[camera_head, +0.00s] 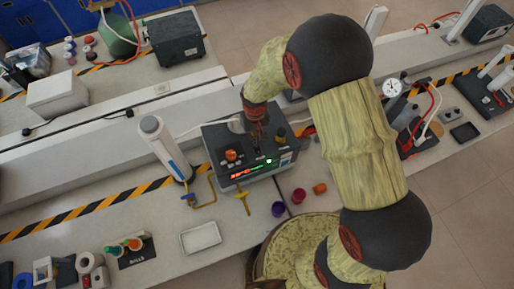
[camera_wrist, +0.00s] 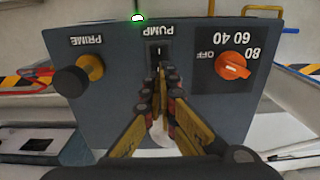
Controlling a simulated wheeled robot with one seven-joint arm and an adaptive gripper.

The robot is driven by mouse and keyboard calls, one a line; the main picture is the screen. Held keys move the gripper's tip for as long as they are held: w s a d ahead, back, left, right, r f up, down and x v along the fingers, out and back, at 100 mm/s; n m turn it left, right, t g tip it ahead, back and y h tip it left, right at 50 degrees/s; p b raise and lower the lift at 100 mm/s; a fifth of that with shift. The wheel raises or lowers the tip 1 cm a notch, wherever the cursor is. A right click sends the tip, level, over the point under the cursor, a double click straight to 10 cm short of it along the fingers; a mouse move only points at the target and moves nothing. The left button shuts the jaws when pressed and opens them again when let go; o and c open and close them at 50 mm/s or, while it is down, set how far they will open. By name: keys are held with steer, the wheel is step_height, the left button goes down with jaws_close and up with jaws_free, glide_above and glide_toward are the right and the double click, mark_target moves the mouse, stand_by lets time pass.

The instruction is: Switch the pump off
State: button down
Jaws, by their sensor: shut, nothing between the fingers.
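The pump unit (camera_head: 222,137) is a dark grey box with a lit red and green front display (camera_head: 242,173). In the wrist view its panel (camera_wrist: 100,120) appears upside down. A small black slot-like switch (camera_wrist: 159,49) sits beside the label PUMP, with a lit green lamp (camera_wrist: 138,18) close by. I cannot tell the switch's position clearly. My gripper (camera_wrist: 159,84) is shut and empty, its tips over the panel just short of the switch in the picture; contact cannot be told. In the head view my gripper (camera_head: 256,138) is above the unit.
An orange dial (camera_wrist: 233,66) marked OFF, 40, 60, 80 is right of the switch in the wrist view; a black-and-brass PRIME knob (camera_wrist: 80,80) is left. A white cylinder (camera_head: 161,143) with brass tubing stands beside the unit. Small purple (camera_head: 278,209) and orange (camera_head: 320,188) caps lie in front.

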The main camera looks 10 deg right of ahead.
steer(key=shift+f+b, duration=0.8)
steer(key=shift+f, duration=0.35)
stand_by(0.8)
steer(key=shift+r, duration=0.1)
steer(key=shift+r+p, duration=1.9)
steer(key=shift+r, duration=1.6)
steer(key=shift+s, duration=0.1)
